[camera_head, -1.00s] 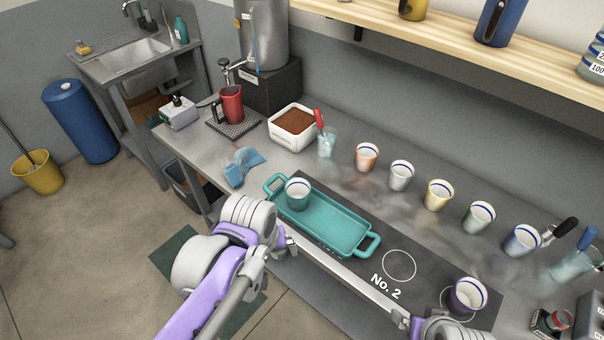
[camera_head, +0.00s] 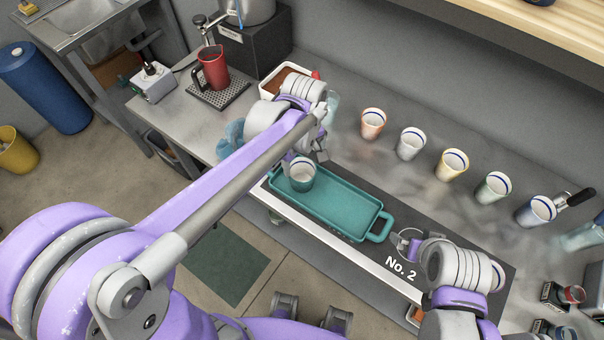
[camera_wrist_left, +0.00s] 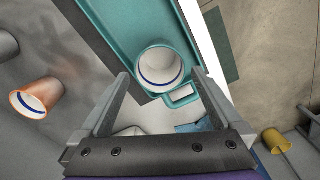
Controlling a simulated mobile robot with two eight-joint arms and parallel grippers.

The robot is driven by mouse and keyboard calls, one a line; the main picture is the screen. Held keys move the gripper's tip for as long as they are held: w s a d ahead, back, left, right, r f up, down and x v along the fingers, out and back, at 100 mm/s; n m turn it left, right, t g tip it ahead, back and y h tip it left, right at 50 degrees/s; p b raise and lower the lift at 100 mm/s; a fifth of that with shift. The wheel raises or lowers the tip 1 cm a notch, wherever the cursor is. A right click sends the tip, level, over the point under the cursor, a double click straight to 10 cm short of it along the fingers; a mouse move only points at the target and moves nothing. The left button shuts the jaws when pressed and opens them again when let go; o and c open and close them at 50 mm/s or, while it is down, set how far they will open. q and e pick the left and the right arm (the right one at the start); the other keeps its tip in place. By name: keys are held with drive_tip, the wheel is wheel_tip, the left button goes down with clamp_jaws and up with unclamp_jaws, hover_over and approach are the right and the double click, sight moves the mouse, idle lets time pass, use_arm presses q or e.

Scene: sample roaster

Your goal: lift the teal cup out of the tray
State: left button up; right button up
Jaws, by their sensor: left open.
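The teal cup (camera_head: 301,176), with a white inside and a dark blue ring, stands in the left end of the teal tray (camera_head: 345,208). It also shows in the left wrist view (camera_wrist_left: 161,72), near the tray handle. My left gripper (camera_head: 308,154) is open and empty above the cup. In the wrist view its fingertips (camera_wrist_left: 163,78) lie on either side of the cup, apart from it as far as I can tell. My right gripper (camera_head: 405,240) is near the tray's right handle; whether it is open or touching the handle is unclear.
A row of several cups stands behind the tray, among them an orange cup (camera_head: 373,122) and a yellow one (camera_head: 452,164). A red pitcher (camera_head: 212,67) and a blue cloth (camera_head: 230,138), partly behind my left arm, are at left.

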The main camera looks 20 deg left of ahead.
use_arm(q)
hover_over(302, 173)
drive_tip(key=s, duration=0.3)
drive_tip(key=f, duration=0.7)
drive_tip(key=shift+w+d+f, duration=0.1)
drive_tip(key=shift+w+d, duration=0.05)
drive_tip(key=shift+d, duration=0.2)
drive_tip(key=c, duration=1.3)
